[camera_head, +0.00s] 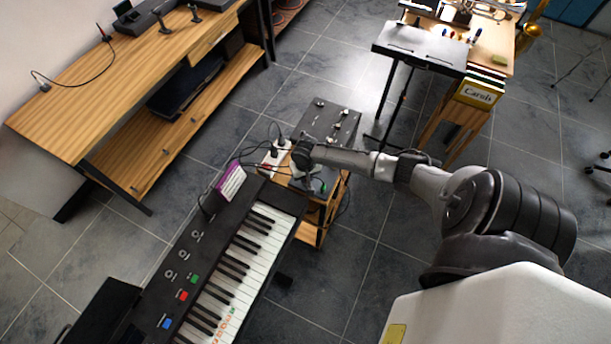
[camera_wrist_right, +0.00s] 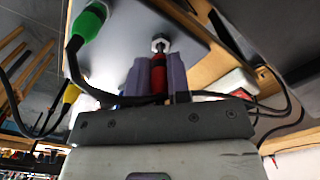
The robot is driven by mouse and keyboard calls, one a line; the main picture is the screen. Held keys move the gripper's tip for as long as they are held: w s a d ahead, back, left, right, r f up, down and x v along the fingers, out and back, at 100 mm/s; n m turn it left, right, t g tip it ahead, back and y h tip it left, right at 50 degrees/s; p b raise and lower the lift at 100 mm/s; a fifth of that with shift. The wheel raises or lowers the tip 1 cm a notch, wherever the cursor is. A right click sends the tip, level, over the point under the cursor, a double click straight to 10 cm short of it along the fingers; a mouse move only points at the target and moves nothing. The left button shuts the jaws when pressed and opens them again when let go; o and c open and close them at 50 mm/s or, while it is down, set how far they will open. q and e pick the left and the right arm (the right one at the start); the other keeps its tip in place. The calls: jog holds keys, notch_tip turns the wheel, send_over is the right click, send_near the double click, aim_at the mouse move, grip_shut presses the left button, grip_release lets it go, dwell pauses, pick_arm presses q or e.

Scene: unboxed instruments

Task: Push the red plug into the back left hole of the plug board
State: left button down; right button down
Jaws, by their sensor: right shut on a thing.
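My right gripper (camera_wrist_right: 157,72) is shut on the red plug (camera_wrist_right: 158,78), which stands between its two purple-grey fingers in the right wrist view. The plug's thin tip points at a white hex-rimmed hole (camera_wrist_right: 160,43) in the grey plug board (camera_wrist_right: 120,45). The tip meets the rim in the picture; I cannot tell how deep it sits. A green plug (camera_wrist_right: 90,20) with a black cable is at the board to the left. In the head view, my right gripper (camera_head: 303,170) is over the small wooden stand and hides the red plug. My left gripper is not in view.
A yellow plug (camera_wrist_right: 70,92) and black cables surround the gripper. A white power strip (camera_head: 271,160) and a black box with knobs (camera_head: 332,122) are close by in the head view. The keyboard (camera_head: 240,260) stands in front. Open floor lies to the right.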

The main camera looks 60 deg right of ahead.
dwell(0.7)
jog(key=shift+f, duration=0.6)
jog(key=shift+f+b, duration=0.4)
jog(key=shift+f, duration=0.1)
dwell(0.4)
jog(key=c, duration=1)
grip_release()
